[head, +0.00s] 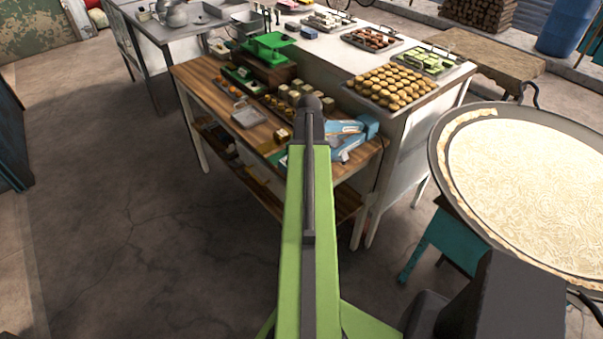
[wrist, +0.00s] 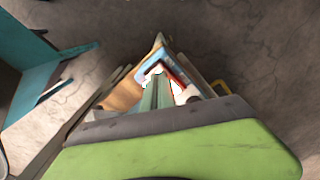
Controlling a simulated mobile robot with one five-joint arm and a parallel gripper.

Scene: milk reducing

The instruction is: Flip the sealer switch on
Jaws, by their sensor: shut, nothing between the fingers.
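The sealer appears to be the light blue and white device (head: 345,135) at the near right of the wooden table (head: 213,82) in the head view. My arm partly covers its left side, and I cannot make out its switch. A blue edge, likely the sealer's (wrist: 151,61), also shows in the wrist view, beyond my gripper (wrist: 157,90). The gripper looks shut and empty, pointing toward the tabletop area. Its fingertips are small and hard to separate from what lies behind, so I cannot tell whether they touch the sealer. In the head view my arm hides them.
A weighing scale with green plates (head: 268,46) and several small blocks stand left of the sealer. A tray of round pastries (head: 392,87) lies behind it. A large round pan (head: 520,180) stands at right. The floor at left is clear.

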